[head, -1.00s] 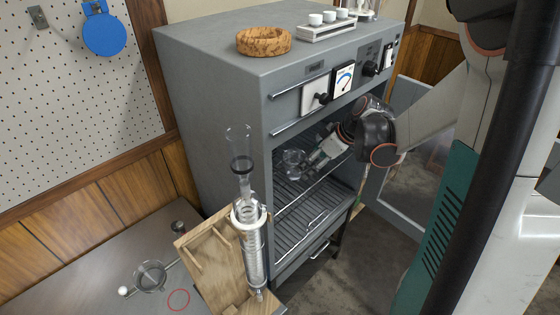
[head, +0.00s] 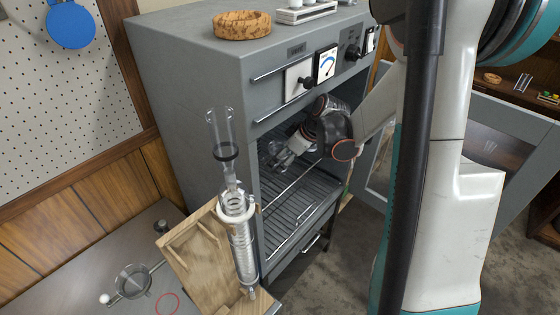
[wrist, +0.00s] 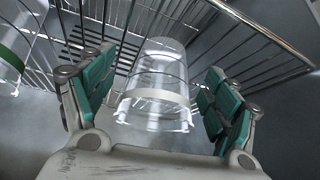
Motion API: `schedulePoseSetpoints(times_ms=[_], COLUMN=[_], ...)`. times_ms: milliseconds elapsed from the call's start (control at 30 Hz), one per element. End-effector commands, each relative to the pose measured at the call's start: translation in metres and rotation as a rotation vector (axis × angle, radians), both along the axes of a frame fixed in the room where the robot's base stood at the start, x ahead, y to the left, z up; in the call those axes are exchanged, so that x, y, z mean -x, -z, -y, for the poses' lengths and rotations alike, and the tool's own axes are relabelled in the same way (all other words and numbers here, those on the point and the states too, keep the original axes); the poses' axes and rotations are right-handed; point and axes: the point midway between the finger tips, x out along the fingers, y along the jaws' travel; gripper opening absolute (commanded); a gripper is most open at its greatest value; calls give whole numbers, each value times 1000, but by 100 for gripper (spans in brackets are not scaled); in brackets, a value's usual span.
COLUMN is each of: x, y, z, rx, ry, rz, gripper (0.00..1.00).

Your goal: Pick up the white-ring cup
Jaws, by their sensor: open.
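The white-ring cup (wrist: 154,72) is clear glass with a white band near its lower edge in the wrist view. It lies between the two green-padded fingers of my gripper (wrist: 157,88), with visible gaps on both sides. The fingers are open. In the head view my gripper (head: 282,157) reaches into the open grey oven, above the wire shelf. The glass there is too small and covered to make out its ring.
A second clear cup with a green ring (wrist: 12,48) stands at the left edge of the wrist view. The wire rack (wrist: 255,40) surrounds the cups. The oven (head: 205,110) has an open door (head: 510,150) on the right. A glass condenser (head: 241,235) stands in front at left.

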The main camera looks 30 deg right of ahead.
Motion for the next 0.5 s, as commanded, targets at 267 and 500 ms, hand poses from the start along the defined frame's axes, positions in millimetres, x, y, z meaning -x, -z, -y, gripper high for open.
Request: schedulePoseSetpoints(times_ms=[267, 500], x=[0, 0], y=[-1, -1], z=[0, 0], rx=[0, 0], ry=[0, 0], rz=[0, 0], gripper=[51, 46])
